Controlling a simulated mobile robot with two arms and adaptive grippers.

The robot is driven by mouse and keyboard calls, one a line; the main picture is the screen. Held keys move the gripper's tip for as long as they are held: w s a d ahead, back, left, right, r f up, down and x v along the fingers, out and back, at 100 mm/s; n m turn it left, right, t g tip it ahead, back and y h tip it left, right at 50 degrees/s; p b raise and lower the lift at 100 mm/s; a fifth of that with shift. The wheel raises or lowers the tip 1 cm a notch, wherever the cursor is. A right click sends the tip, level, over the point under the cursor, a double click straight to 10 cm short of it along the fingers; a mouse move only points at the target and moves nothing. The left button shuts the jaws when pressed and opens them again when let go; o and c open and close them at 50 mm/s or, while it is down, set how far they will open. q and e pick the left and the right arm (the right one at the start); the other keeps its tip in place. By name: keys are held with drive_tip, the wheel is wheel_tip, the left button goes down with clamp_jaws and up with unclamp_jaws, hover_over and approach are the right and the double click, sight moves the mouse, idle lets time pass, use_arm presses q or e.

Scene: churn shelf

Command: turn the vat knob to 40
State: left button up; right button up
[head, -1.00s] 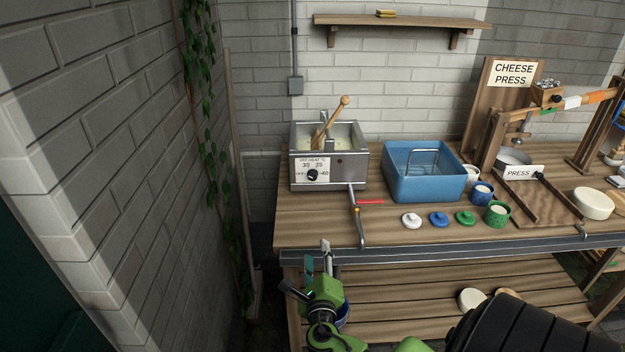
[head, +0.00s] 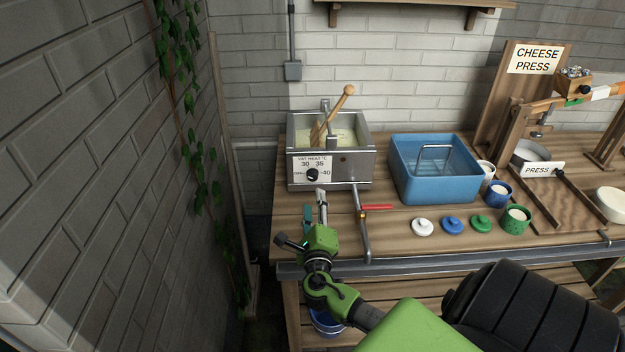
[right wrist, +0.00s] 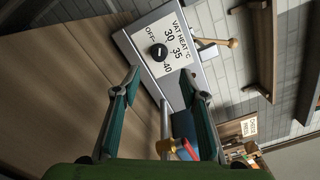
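The vat (head: 352,168) is a steel box with pale liquid and a wooden-handled paddle (head: 335,112), on the bench. Its front plate (head: 304,162) reads VAT HEAT °C, with OFF, 30, 35 and 40 around a black knob (head: 312,175). In the right wrist view the knob (right wrist: 158,52) carries a white mark; I cannot tell surely which label it points to. My right gripper (head: 314,205) is open and empty, below and in front of the knob. Its two teal-padded fingers (right wrist: 159,84) stand apart, with the knob beyond their gap, untouched. My left gripper is not in view.
A drain pipe with a red-handled tap (head: 376,207) hangs from the vat, close right of my right gripper. A blue basin (head: 434,170), small lids, cups and the cheese press (head: 535,130) stand farther right. Bare bench lies left of the gripper.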

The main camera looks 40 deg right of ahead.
sight(312, 178)
drive_tip(key=x, duration=0.8)
drive_tip(key=shift+w+d+f, duration=0.15)
drive_tip(key=shift+w+d, duration=0.5)
drive_tip(key=shift+w, duration=0.05)
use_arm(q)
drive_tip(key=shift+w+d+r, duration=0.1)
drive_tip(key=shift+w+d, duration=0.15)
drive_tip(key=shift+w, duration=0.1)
use_arm(e)
drive_tip(key=shift+w+d, duration=0.1)
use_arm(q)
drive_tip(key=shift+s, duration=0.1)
use_arm(e)
drive_tip(key=shift+c, duration=0.3)
drive_tip(key=c, duration=1)
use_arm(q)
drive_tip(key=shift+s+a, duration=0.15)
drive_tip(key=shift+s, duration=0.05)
use_arm(e)
drive_tip(key=shift+c, duration=0.2)
